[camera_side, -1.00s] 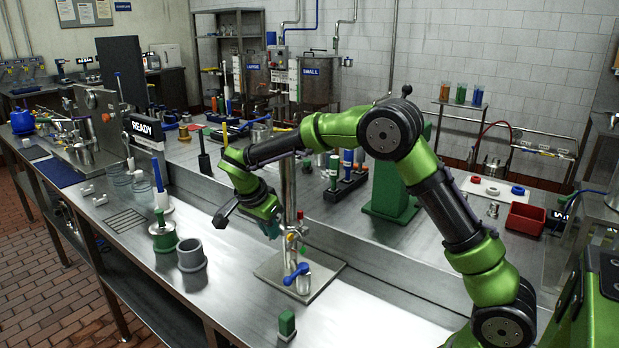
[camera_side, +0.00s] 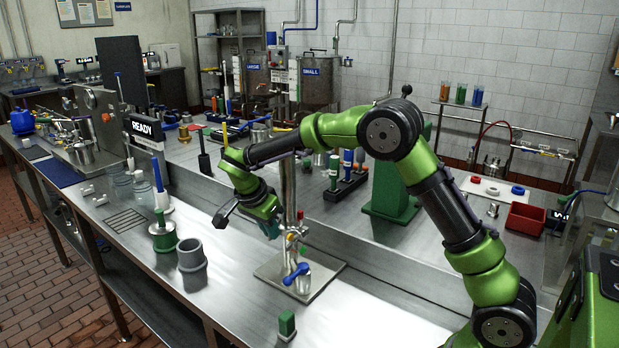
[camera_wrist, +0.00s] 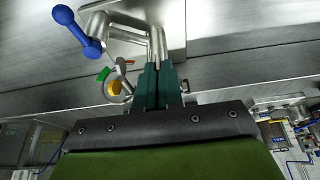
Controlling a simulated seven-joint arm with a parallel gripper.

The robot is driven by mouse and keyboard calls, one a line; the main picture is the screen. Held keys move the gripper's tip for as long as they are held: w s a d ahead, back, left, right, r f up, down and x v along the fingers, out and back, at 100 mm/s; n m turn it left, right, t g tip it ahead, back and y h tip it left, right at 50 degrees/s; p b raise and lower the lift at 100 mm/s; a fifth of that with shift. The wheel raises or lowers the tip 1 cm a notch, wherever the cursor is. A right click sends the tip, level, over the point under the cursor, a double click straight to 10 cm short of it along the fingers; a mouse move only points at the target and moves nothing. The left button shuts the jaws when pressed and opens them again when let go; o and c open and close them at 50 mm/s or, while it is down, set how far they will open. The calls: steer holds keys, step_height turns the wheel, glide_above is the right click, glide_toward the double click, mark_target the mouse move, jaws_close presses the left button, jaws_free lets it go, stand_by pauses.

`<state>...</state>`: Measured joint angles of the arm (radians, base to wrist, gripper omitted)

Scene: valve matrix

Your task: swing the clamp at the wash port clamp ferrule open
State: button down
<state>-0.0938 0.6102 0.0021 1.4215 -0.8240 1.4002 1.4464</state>
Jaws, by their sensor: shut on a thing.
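An upright steel pipe (camera_side: 290,195) stands on a square plate (camera_side: 330,275) in the side view. It carries small red, yellow and green parts and a blue-handled valve (camera_side: 297,273). In the wrist view the blue handle (camera_wrist: 78,28) is at upper left, and a ring with an orange disc (camera_wrist: 115,88) is just left of my fingers. My gripper (camera_wrist: 158,72) is against the pipework, its teal fingers closed together on a narrow metal part, which I take to be the clamp. The fingers hide most of it. In the side view my gripper (camera_side: 272,228) is just left of the pipe.
A grey cup (camera_side: 191,255) and a green-based holder (camera_side: 164,238) stand to the left on the bench. A small green block (camera_side: 287,325) is in front of the plate. A green stand (camera_side: 393,190) is behind to the right. The bench between cup and plate is clear.

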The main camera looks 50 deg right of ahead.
steer(key=shift+w, duration=0.1)
stand_by(0.3)
steer(key=shift+w+a+m+g+y, duration=0.15)
steer(key=shift+w+m+g, duration=0.45)
steer(key=shift+m, duration=0.75)
steer(key=shift+w+a+m+g+y, duration=0.1)
steer(key=shift+w+m+g+y, duration=0.2)
steer(key=shift+w+m, duration=0.9)
steer(key=shift+w+a+m+g+y, duration=0.1)
steer(key=shift+w+m+g, duration=0.4)
steer(key=shift+m, duration=1.05)
steer(key=c, duration=1.3)
jaws_free()
steer(key=shift+r, duration=0.1)
